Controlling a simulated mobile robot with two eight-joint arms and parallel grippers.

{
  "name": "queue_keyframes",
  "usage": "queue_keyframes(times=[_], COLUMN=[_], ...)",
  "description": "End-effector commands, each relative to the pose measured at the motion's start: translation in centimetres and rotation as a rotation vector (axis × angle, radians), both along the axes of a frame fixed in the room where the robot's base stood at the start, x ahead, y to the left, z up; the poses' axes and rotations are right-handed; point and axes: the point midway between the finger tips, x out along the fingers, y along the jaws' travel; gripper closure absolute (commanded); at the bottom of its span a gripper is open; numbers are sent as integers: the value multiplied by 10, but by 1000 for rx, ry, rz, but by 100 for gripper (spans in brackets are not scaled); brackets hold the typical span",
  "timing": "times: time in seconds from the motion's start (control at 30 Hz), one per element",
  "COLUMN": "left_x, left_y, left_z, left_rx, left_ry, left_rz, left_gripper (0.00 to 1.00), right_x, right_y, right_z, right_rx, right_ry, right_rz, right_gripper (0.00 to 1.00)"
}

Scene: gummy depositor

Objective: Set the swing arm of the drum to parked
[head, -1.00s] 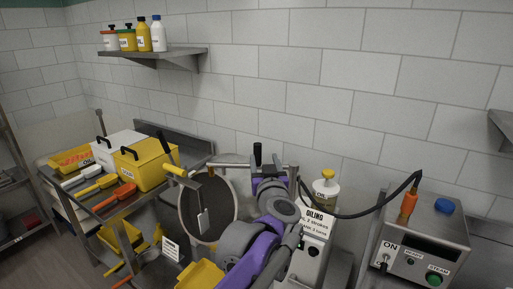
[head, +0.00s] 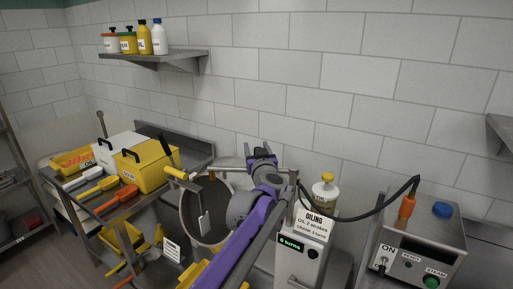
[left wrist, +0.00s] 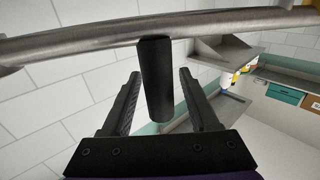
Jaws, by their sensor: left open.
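The drum (head: 190,222) is a dark round-faced piece with a hanging tag, left of centre in the head view. A metal bar, apparently the swing arm (head: 226,168), runs across above it; a curved metal bar (left wrist: 230,21) crosses the top of the left wrist view. A black cylindrical handle (left wrist: 157,90) hangs from that bar in the wrist view. My left gripper (head: 261,150) is at the bar in the head view and hides the handle. In the wrist view its fingers (left wrist: 158,78) are open on either side of the handle, with gaps showing. My right gripper is out of view.
A post with an oiling sign and a display reading "0 turns" (head: 291,245) stands right of my arm. A steam box (head: 425,235) with a dark hose is farther right. A steel table with yellow bins (head: 148,172) and scoops is at left. A bottle shelf (head: 150,60) hangs above.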

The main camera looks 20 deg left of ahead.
Motion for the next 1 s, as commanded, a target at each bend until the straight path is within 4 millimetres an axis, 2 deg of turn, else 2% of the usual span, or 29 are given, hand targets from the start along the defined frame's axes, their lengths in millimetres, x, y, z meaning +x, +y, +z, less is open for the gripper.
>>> queue_keyframes(times=[0.17,0.4,0.5,1.0], left_x=[0,0,0,0], left_y=[0,0,0,0], left_z=[0,0,0,0], left_rx=[0,0,0,0], left_ry=[0,0,0,0], left_rz=[0,0,0,0], left_gripper=[41,84,100,100], right_x=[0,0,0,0], right_y=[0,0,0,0], right_z=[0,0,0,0], right_rx=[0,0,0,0], right_ry=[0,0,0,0], right_rz=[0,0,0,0], right_gripper=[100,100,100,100])
